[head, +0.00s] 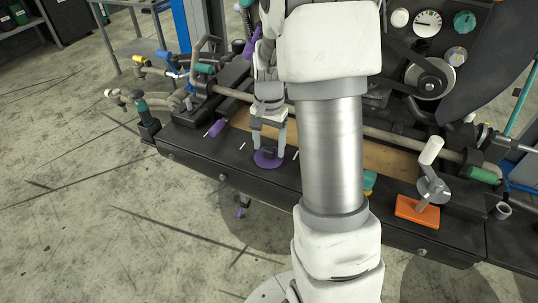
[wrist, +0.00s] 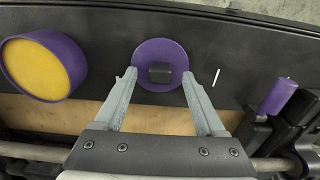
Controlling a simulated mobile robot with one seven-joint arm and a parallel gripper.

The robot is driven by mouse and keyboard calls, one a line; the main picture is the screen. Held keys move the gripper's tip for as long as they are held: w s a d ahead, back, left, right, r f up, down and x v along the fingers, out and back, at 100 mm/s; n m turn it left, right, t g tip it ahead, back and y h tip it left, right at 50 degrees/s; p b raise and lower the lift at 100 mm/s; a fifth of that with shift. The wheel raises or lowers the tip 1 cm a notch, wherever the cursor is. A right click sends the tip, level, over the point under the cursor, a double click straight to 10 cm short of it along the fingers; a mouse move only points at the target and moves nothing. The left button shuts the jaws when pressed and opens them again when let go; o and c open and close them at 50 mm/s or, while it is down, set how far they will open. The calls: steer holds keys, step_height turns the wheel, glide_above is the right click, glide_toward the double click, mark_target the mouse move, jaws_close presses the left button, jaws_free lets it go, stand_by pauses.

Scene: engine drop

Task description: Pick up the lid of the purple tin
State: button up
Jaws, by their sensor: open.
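The lid, a flat purple disc with a dark square knob (wrist: 160,65), lies on the dark bench top. It also shows in the head view (head: 268,160). The purple tin (wrist: 43,67), open with a yellow inside, stands to the left of the lid in the wrist view; in the head view my arm seems to hide it. My gripper (wrist: 159,76) is open and empty. Its fingertips are on either side of the lid in the wrist view, and the knob lies between them. In the head view my gripper (head: 269,148) points down over the lid. Whether it touches is unclear.
A purple-handled piece (wrist: 278,95) lies right of the lid in the wrist view. A thin white stick (wrist: 216,77) is close to the right finger. A pale rail (head: 393,136) runs along the bench. An orange block (head: 416,210) sits at the right.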

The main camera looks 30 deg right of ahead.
steer(key=shift+f, duration=0.25)
jaws_close()
steer(key=shift+r, duration=0.1)
